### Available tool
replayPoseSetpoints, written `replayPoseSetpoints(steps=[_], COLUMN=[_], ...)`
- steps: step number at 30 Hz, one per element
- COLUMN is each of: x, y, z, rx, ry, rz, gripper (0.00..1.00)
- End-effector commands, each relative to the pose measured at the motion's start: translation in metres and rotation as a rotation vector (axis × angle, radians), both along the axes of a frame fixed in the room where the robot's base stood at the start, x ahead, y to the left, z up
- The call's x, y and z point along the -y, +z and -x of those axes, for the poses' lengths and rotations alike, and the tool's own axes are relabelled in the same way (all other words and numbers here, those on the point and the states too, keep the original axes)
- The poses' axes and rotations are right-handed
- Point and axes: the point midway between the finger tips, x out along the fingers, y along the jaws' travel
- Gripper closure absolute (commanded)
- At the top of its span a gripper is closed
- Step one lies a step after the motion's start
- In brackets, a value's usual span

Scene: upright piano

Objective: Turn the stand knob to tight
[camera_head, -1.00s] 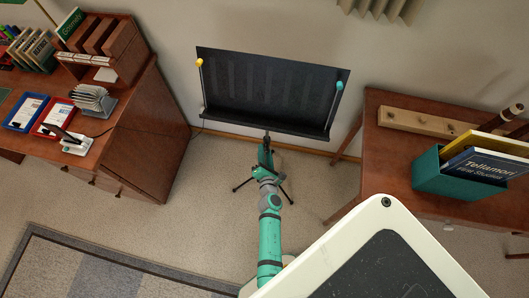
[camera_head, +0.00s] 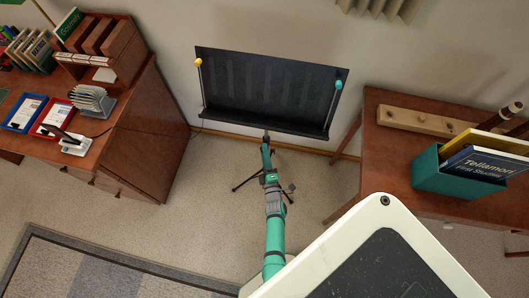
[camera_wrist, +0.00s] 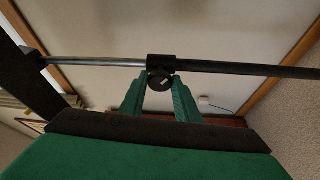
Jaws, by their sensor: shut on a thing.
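The black music stand (camera_head: 268,92) stands against the back wall in the head view, its wide desk upright. Its pole runs across the wrist view as a silver rod (camera_wrist: 98,61) and a thicker black tube (camera_wrist: 240,69), joined at a black collar. The stand knob (camera_wrist: 160,82) is a small dark round piece with a pale mark, just below the collar. My gripper (camera_wrist: 159,90) is shut on the knob, one green finger on each side. In the head view my gripper (camera_head: 266,150) is at the pole below the desk; the knob is hidden there.
A wooden desk (camera_head: 140,130) with trays and books is at left. A table (camera_head: 390,165) with a teal book box (camera_head: 450,180) is at right. The stand's thin tripod leg (camera_head: 245,181) spreads on the floor. Open floor lies between the furniture.

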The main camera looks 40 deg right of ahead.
Motion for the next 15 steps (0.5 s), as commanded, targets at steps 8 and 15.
replayPoseSetpoints(steps=[8, 15], x=[-0.0012, -0.0016], y=[-0.0025, -0.0031], z=[-0.001, -0.0018], rx=[0.199, 0.373], ry=[0.002, 0.002], rz=[-0.172, -0.318], gripper=[0.93, 0.93])
